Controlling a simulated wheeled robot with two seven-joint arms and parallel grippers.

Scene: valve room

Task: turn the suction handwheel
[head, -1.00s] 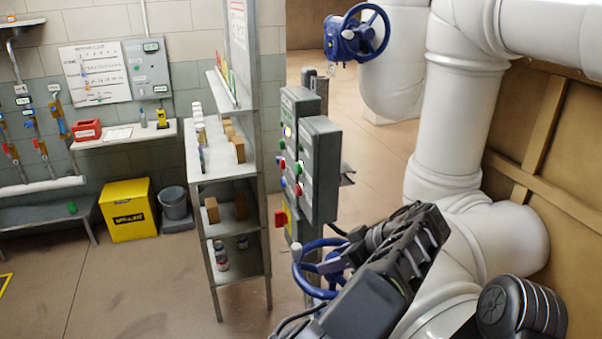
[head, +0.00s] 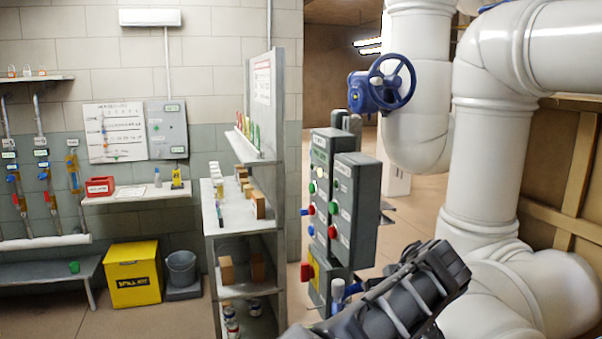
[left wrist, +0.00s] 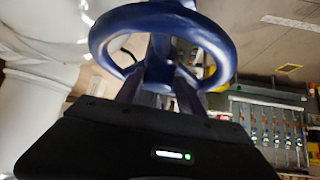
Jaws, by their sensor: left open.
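A blue handwheel (left wrist: 220,45) fills the upper middle of the left wrist view, with its hub and a spoke behind the near rim. My left gripper (left wrist: 158,84) is open, its two dark fingers reaching up at the wheel on either side of the middle. I cannot tell if they touch it. In the head view only a pale-topped knob and a little blue of this lower wheel (head: 338,290) show, beside my dark arm, which hides the rest. A second blue handwheel (head: 392,82) sits on a white pipe higher up. I read no label on either. My right gripper is not in view.
Grey control boxes (head: 354,205) with coloured buttons stand just behind the lower wheel. A grey shelf unit (head: 262,200) is left of them. Large white pipes (head: 480,180) close off the right. A yellow bin (head: 133,275) and bucket (head: 181,270) stand by the wall.

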